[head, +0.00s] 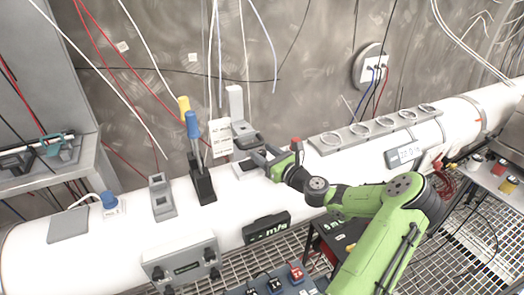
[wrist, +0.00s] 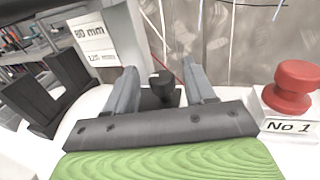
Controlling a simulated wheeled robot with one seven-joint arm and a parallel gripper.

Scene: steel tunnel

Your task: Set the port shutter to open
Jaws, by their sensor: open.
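My gripper (head: 264,157) is over the top of the white pipe, its fingers pointing left and slightly back. In the wrist view its two grey fingers (wrist: 160,76) stand apart, with a black knob (wrist: 163,86) showing between them. I cannot tell whether either finger touches the knob. In the head view the knob is not clearly seen. A grey fitting with an upright pale plate (head: 235,103) stands just behind the fingers. No part is clearly marked as the port shutter, so I cannot tell its setting.
A red button (wrist: 292,87) marked No 1 is close to the right finger. Blue- and yellow-topped levers (head: 192,125) rise further left. Loose wires hang along the wall.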

